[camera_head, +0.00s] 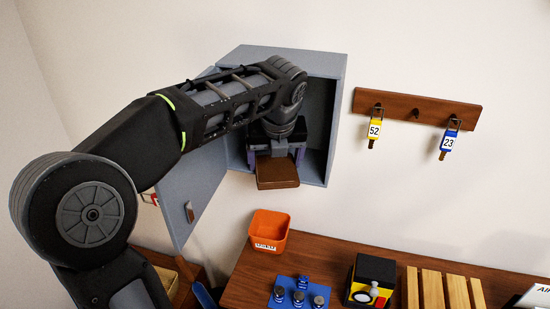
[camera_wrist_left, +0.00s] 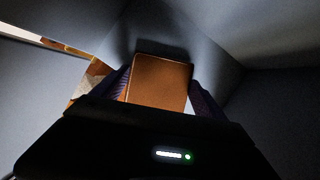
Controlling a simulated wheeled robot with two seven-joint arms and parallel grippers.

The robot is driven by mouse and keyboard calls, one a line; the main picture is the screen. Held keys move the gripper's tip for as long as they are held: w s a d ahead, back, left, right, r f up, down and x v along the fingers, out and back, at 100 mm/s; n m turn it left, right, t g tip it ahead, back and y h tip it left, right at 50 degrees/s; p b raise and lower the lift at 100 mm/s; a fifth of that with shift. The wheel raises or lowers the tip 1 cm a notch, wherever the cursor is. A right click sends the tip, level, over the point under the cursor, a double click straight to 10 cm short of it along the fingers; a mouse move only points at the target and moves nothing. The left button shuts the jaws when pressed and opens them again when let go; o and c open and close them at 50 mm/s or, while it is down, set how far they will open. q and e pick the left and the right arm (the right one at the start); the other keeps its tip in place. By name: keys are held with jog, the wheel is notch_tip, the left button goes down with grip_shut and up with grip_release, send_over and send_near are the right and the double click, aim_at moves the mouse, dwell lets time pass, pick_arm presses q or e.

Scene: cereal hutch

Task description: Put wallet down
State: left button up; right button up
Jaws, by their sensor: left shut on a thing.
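My left gripper (camera_head: 278,158) is inside the open grey wall cabinet (camera_head: 318,115), shut on a brown wallet (camera_head: 277,174). The wallet sits between the two fingers at the cabinet's lower front, its edge facing out. In the left wrist view the wallet (camera_wrist_left: 158,82) shows flat between the dark purple fingers (camera_wrist_left: 160,92), with grey cabinet walls around it. I cannot tell whether the wallet touches the cabinet floor. My right gripper is not in view.
The cabinet door (camera_head: 190,195) hangs open to the left. Below are a wooden table (camera_head: 240,285), an orange bin (camera_head: 269,232), a blue mat (camera_head: 284,283) with several small items, and a yellow-black box (camera_head: 371,281). Tagged keys (camera_head: 374,130) hang on a wooden rack (camera_head: 418,106) at right.

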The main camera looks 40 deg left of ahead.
pick_arm(q)
jog(key=shift+s+d+f, duration=0.15)
jog(key=shift+s+f, duration=0.05)
jog(key=shift+f, duration=0.45)
jog(key=o, duration=1.2)
jog(key=shift+o, duration=1.3)
jog(key=shift+f, duration=0.15)
jog(key=shift+b, duration=0.3)
jog(key=shift+r+p, duration=0.3)
jog(key=shift+r, duration=0.35)
jog(key=s+d+r+b, duration=0.1)
jog(key=s+d+b, duration=0.2)
jog(key=s+d, duration=0.5)
jog(key=shift+s+r, duration=0.3)
jog(key=shift+s, duration=0.15)
